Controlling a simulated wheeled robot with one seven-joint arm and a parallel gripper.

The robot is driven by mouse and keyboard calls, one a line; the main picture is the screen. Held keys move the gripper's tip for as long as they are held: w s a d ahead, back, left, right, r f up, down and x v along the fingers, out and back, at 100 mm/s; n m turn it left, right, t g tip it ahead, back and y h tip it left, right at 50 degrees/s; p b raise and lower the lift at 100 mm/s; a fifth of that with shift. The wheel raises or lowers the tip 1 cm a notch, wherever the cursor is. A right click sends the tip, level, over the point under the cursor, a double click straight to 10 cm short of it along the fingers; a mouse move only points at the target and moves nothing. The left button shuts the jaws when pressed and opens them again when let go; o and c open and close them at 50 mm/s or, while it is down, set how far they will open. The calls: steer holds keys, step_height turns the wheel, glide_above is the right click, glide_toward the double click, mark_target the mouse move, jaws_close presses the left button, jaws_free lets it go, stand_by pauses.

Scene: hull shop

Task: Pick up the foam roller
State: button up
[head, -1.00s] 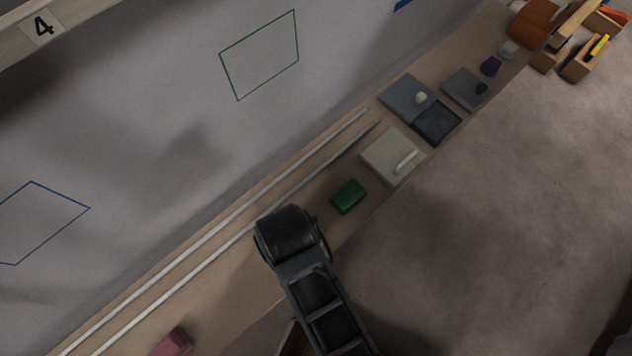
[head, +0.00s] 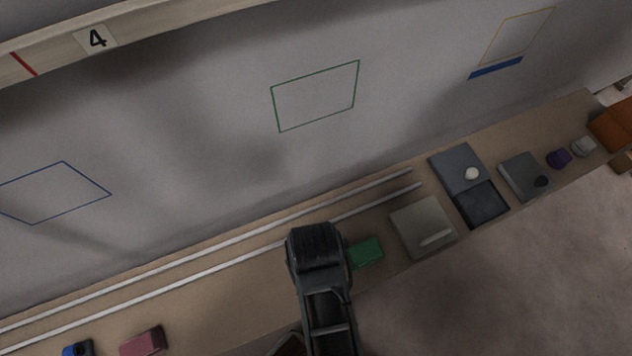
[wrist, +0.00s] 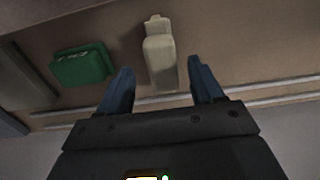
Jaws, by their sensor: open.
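A small white cylinder (head: 436,240), which looks like a foam roller, lies on a pale grey square tray (head: 408,220) in the head view, to the right of my arm. In the wrist view a pale beige block-like piece (wrist: 160,62) with a narrower tab lies between my open fingers; I cannot tell for sure what it is, and my arm hides it in the head view. My gripper (wrist: 160,68) is open and empty, its two blue fingers on either side of that piece, without clear contact. Its fingers are hidden in the head view.
A green box (head: 366,252) lies just right of my arm, and also shows in the wrist view (wrist: 82,66). Two pale rails (head: 200,250) run along the wall side of the bench. Pink (head: 143,341) and blue (head: 77,349) blocks are at lower left; dark trays (head: 480,203) stand right.

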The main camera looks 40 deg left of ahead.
steer(key=shift+s+f, duration=0.15)
steer(key=shift+f, duration=2.65)
steer(key=shift+c, duration=0.4)
steer(key=c, duration=1)
